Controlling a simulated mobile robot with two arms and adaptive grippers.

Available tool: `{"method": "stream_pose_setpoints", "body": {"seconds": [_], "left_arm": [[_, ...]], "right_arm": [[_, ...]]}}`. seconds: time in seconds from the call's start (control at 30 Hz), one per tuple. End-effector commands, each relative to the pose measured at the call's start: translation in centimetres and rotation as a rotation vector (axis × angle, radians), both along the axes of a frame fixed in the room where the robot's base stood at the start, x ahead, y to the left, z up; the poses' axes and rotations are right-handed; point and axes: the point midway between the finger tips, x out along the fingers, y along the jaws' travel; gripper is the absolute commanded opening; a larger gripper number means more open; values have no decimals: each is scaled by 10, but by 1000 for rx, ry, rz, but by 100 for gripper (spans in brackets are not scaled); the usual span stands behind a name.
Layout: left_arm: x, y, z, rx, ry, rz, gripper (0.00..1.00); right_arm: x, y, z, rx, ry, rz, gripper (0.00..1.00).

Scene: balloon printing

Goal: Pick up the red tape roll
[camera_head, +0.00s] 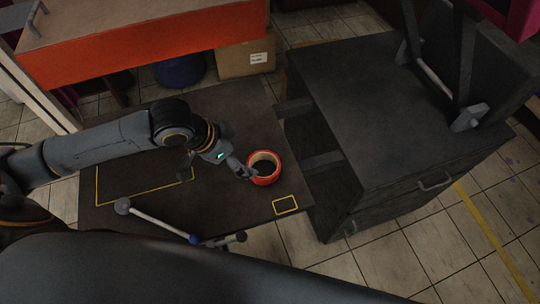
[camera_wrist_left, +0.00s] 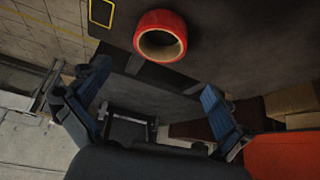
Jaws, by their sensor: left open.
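The red tape roll (camera_head: 263,167) lies flat on the dark table (camera_head: 235,110), toward its right end, in the head view. In the left wrist view the tape roll (camera_wrist_left: 160,36) shows ahead, at the upper middle, with its pale inner core. My left gripper (camera_head: 247,172) is just left of the roll in the head view. In the left wrist view the left gripper's (camera_wrist_left: 155,90) two blue-padded fingers are spread wide, with nothing between them. Whether a finger touches the roll is unclear. My right gripper does not show.
A small yellow-outlined square (camera_head: 285,205) is marked near the table's corner. A larger yellow outline (camera_head: 130,200) lies on the left. A dark cabinet (camera_head: 390,110) stands on the right. An orange-fronted bench (camera_head: 150,45) and a cardboard box (camera_head: 245,58) are behind.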

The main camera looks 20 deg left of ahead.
Motion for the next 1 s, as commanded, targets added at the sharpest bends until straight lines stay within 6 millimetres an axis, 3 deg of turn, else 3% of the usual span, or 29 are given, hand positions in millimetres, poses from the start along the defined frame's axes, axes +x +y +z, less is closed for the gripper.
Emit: {"method": "stream_pose_setpoints", "body": {"seconds": [0.2, 0.33, 0.47, 0.7, 1.0], "left_arm": [[15, -17, -38, -2, 3, 0, 100], [22, -23, -55, -1, 2, 0, 100], [25, -26, -64, 0, 1, 0, 100], [37, -34, -82, 1, 3, 0, 100], [48, -43, -108, 2, 1, -2, 100]], "right_arm": [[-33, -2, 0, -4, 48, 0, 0], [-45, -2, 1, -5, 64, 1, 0], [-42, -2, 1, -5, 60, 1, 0], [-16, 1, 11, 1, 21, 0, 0], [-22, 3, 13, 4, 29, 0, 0]]}}
